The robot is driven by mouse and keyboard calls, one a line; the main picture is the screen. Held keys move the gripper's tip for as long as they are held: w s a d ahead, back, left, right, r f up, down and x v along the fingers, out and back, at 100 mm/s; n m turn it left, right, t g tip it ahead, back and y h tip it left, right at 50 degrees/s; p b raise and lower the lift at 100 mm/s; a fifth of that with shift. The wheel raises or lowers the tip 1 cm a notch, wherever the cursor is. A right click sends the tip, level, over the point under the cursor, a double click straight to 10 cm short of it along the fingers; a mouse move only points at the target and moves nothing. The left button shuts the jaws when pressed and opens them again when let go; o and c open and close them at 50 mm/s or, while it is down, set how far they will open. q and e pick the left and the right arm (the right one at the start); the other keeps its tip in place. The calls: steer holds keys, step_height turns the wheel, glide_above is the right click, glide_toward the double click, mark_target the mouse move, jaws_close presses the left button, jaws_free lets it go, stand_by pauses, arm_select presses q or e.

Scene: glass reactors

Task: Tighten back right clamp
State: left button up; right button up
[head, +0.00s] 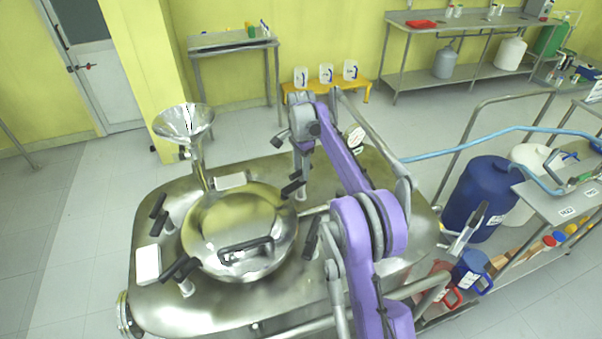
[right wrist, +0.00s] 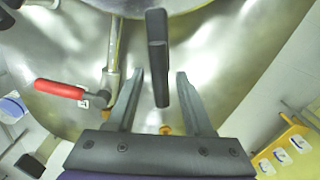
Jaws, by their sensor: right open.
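The back right clamp, with a black handle (head: 292,187), stands at the lid's right rear edge on the steel reactor (head: 330,215). In the right wrist view its black handle (right wrist: 157,60) lies between the two grey fingers, with a gap on each side. My right gripper (right wrist: 160,75) is open above the reactor top; in the head view its purple arm reaches in from the lower right and the fingers are hard to make out. The round lid (head: 240,215) is closed, with a black handle on top. My left gripper is in neither view.
Other black-handled clamps (head: 158,207) ring the lid. A steel funnel (head: 184,122) rises behind it at the left. A red-handled valve (right wrist: 60,90) shows left of the fingers in the wrist view. A blue barrel (head: 478,200) stands on the right.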

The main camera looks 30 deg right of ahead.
mark_target(301, 169)
step_height(301, 169, up, 8)
steer(key=shift+r+p, duration=0.1)
steer(key=shift+p, duration=0.35)
steer(key=s+a+r+n+t, duration=0.3)
steer(key=s+a+n, duration=0.5)
steer(key=s+a, duration=0.45)
steer(key=s+a+f+n+t, duration=0.1)
steer(key=s+f+n, duration=0.3)
steer(key=s, duration=0.6)
steer(key=s+a+f+n+t, duration=0.1)
steer(key=s+a+f+n, duration=0.2)
steer(key=s, duration=0.8)
step_height(301, 169, down, 5)
steer(key=n, duration=0.2)
steer(key=shift+s+a+n+t, duration=0.2)
steer(key=shift+a+n+t, duration=0.1)
steer(key=shift+t, duration=0.1)
steer(key=shift+o, duration=0.3)
steer(key=shift+w+r, duration=0.1)
steer(key=shift+r, duration=0.1)
